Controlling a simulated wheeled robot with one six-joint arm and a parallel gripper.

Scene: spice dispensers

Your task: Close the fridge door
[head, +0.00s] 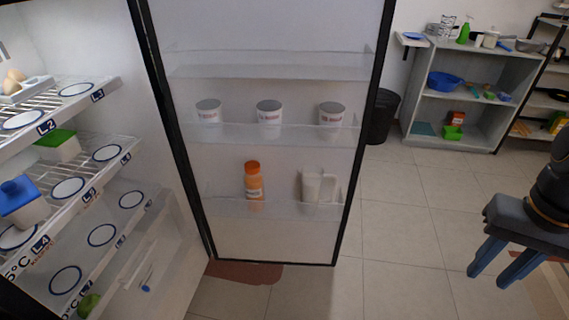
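The fridge door (270,100) stands wide open in the head view, its inner face turned toward me. Its door shelves hold several white cups, an orange bottle (254,182) and a white pitcher (318,187). The fridge body (165,255) is at the left, with its shelves open to view. My gripper (490,275) is at the right edge, with two blue fingers apart and nothing between them. It is well to the right of the door's free edge and not touching it. The outer face of the door is hidden.
A grey shelf unit (472,68) with bowls and kitchen things stands at the back right. A black bin (381,117) is behind the door's free edge. A brown-red patch (245,272) lies on the floor below the door. Tiled floor (410,230) between door and gripper is clear.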

